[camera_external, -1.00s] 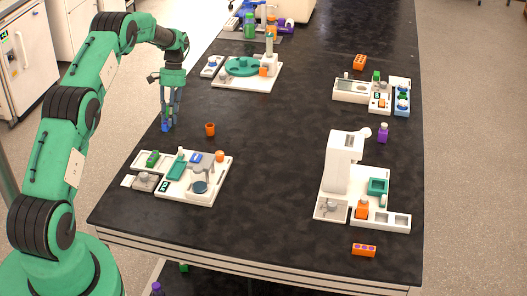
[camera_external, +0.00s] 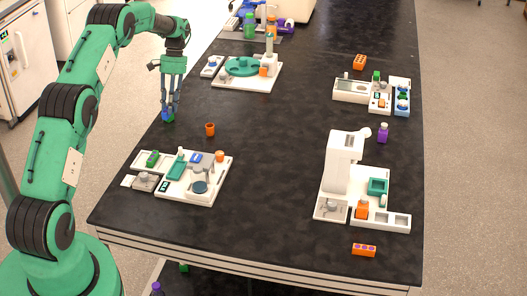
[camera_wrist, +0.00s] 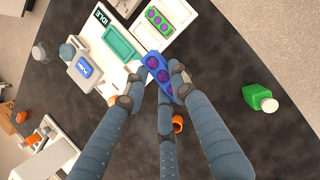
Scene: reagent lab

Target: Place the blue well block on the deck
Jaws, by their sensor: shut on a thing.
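The blue well block (camera_wrist: 157,68), with round purple wells, is held between my gripper's fingertips in the wrist view. In the external view the block (camera_external: 167,117) is a small blue shape, partly hidden by the fingers. My gripper (camera_external: 169,114) points down and is shut on it over the left edge of the black table; the exact gap to the table cannot be told. A white deck-like station (camera_external: 215,183) stands on the table nearer the external camera, bearing a green well block (camera_external: 152,158), a teal tray (camera_external: 177,170) and a small screen (camera_external: 164,187).
An orange cup (camera_external: 210,129) stands right of my gripper. A white station with a teal disc (camera_external: 242,66) is behind. More stations (camera_external: 336,160) (camera_external: 351,95) stand at the right. A green bottle (camera_wrist: 262,98) shows in the wrist view. The table's middle is clear.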

